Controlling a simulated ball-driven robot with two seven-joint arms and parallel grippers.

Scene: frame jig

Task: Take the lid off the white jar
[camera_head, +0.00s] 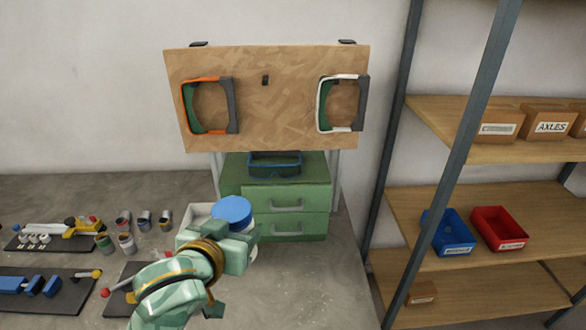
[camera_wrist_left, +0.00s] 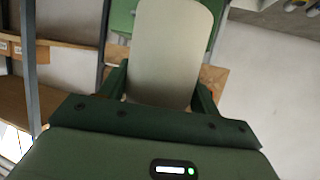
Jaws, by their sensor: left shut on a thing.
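The white jar is mostly hidden behind my left gripper in the head view, where its round blue lid (camera_head: 232,209) sits on top. In the left wrist view the jar (camera_wrist_left: 172,50) shows as a smooth pale body between the fingers. My left gripper (camera_head: 238,250) is shut on the jar, in front of the green drawer unit; its fingers also show in the left wrist view (camera_wrist_left: 160,92). My right gripper is not in view.
A green drawer unit (camera_head: 287,228) stands behind, under a wooden board (camera_head: 270,100) with two frames. A pale box (camera_head: 197,214) is left of the lid. Small pots (camera_head: 125,243) and tools lie at left. A shelf rack (camera_head: 480,215) stands at right.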

